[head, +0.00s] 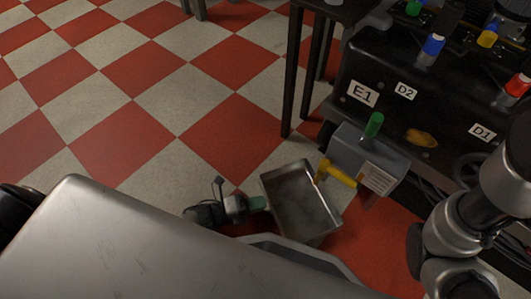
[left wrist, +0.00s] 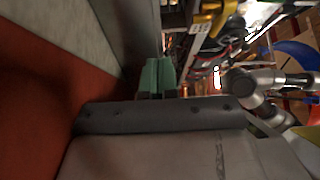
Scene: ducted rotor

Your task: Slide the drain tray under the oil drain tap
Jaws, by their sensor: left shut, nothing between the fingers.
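The drain tray (head: 298,218) is a shallow grey metal box on the floor, tilted in the picture, with a dark stain inside. The yellow oil drain tap (head: 338,174) sticks out from a grey housing and overlaps the tray's upper right part in the head view. My left gripper (head: 258,203) has green fingertips, shut and empty, at the tray's left wall; whether they touch it I cannot tell. In the left wrist view the closed green fingers (left wrist: 155,78) are beside a grey wall, apparently the tray's side (left wrist: 128,28). My right gripper is out of view.
The grey housing (head: 350,150) with a green knob (head: 374,124) stands right of the tray, below a black machine labelled E1 and D2 (head: 400,110). A dark table leg (head: 291,90) stands behind. Checkered floor (head: 130,110) is clear at left.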

